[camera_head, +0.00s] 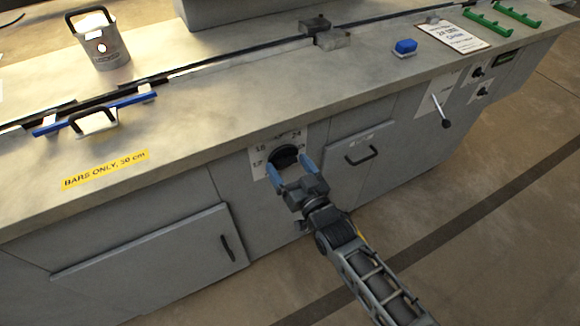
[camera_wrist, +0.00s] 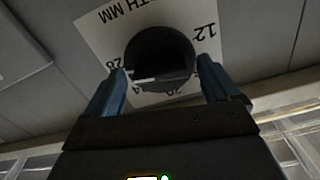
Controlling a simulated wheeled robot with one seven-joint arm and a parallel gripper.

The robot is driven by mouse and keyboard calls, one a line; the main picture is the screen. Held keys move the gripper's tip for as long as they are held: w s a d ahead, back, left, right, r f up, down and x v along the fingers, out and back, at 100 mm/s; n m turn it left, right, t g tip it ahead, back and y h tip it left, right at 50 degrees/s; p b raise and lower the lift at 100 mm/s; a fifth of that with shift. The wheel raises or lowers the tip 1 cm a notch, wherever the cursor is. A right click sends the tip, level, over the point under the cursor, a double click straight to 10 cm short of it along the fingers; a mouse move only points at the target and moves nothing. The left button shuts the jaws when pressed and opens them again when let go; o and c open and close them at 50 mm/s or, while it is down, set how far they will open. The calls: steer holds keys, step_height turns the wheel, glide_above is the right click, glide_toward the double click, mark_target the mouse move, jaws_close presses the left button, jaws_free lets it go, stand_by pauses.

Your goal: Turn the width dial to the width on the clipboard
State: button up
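The black width dial (camera_head: 285,156) sits on a white numbered plate (camera_head: 293,138) on the front panel of the machine. My gripper (camera_head: 290,169) is at the dial, with one blue finger on each side of it. The dial (camera_wrist: 160,55) also shows in the wrist view between the two spread fingers (camera_wrist: 160,88); whether they touch it I cannot tell. A pale line shows on the dial's lower left in the wrist view. Numbers on the plate include 12, 20 and 28, partly hidden. The clipboard (camera_head: 452,37) lies on the counter at the upper right; its writing is too small to read surely.
A blue block (camera_head: 405,47) and green racks (camera_head: 500,18) are at right. A lever (camera_head: 441,108) and a cabinet handle (camera_head: 361,156) stick out right of the dial.

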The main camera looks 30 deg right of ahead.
steer(key=c, duration=1)
steer(key=shift+n, duration=0.3)
steer(key=n+b, duration=0.1)
steer(key=n, duration=0.2)
steer(key=shift+f+n+b, duration=0.1)
steer(key=shift+n+b, duration=0.25)
steer(key=shift+n, duration=0.05)
steer(key=n+b, duration=0.2)
steer(key=n, duration=0.3)
steer(key=shift+b, duration=0.35)
steer(key=shift+n, duration=0.3)
steer(key=o, duration=1.1)
steer(key=shift+c, duration=0.2)
